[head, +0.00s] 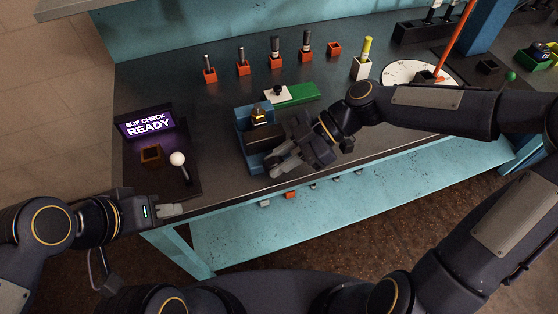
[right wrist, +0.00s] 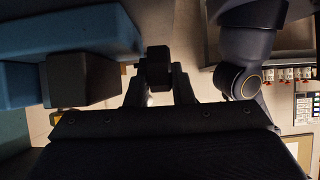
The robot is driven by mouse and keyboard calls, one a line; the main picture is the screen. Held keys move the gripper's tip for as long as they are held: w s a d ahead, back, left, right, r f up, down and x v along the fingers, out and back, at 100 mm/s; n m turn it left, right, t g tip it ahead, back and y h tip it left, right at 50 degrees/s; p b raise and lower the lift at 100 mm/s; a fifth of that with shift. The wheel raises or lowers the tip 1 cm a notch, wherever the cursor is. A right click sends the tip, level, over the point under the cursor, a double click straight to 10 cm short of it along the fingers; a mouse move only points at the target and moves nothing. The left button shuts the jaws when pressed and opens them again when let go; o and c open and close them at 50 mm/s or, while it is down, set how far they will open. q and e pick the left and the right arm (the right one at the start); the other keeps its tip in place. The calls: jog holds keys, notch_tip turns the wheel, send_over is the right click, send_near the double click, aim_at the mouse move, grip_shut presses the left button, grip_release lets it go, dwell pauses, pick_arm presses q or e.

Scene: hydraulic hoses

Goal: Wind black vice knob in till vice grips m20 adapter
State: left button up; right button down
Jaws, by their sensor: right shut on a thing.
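The blue vice (head: 243,127) stands near the front edge of the bench. The m20 adapter (head: 259,116), with a brassy top, sits upright in it; whether the jaws touch it cannot be told. My right gripper (head: 280,163) is at the vice's front right. In the right wrist view, the black vice knob (right wrist: 158,66) sits between its fingers, and the gripper is shut on it. The blue vice body (right wrist: 85,28) and a dark block (right wrist: 82,79) are left of the knob there. My left gripper (head: 170,210) is by the bench's front left corner, with no object visible in it.
A panel with a lit "READY" screen (head: 147,123) and a white-balled lever (head: 178,160) stands left of the vice. Fittings on orange bases (head: 243,68) line the back. A green and white block (head: 291,94) lies behind the vice. A white dial (head: 408,73) is at right.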

jog(key=c, duration=1.3)
grip_release()
jog(key=shift+o, duration=0.2)
jog(key=v, duration=0.7)
jog(key=shift+d+r, duration=0.25)
jog(key=shift+d, duration=0.1)
jog(key=shift+w, duration=0.15)
